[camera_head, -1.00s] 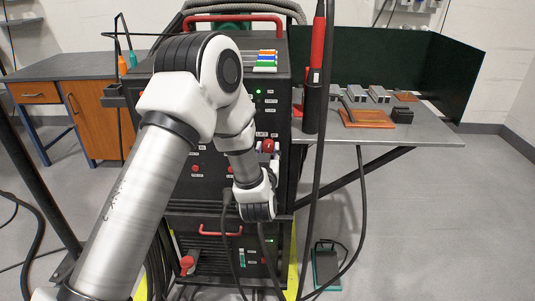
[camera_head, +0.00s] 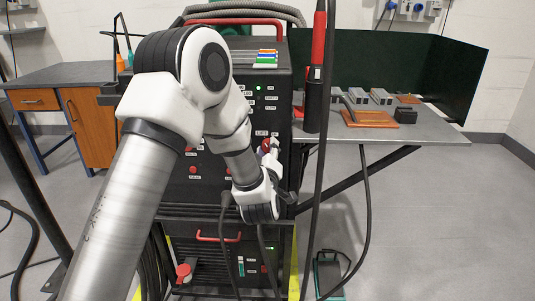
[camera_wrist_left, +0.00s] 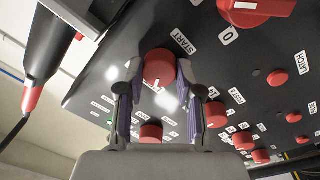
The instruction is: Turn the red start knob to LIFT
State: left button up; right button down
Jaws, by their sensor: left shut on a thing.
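The red start knob (camera_wrist_left: 160,68) sits on the dark panel in the left wrist view, with a START label beside it and a white mark on its face. In the head view it is a small red spot (camera_head: 266,144), partly covered by my fingers. My left gripper (camera_wrist_left: 160,88) is shut on this knob, one finger on each side. In the head view my left gripper (camera_head: 271,157) reaches up to the cabinet front from below. I cannot read a LIFT label in either view. My right gripper is not in view.
A larger red knob (camera_wrist_left: 255,8) marked 0 and several red buttons (camera_wrist_left: 276,78) are close by on the panel. A red torch-like tool (camera_head: 318,45) and hanging cables are right of the cabinet. A workbench (camera_head: 435,128) with blocks stands further right.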

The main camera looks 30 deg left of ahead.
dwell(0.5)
pick_arm(q)
jog(key=o, duration=1.2)
jog(key=shift+c, duration=0.2)
jog(key=v, duration=1.2)
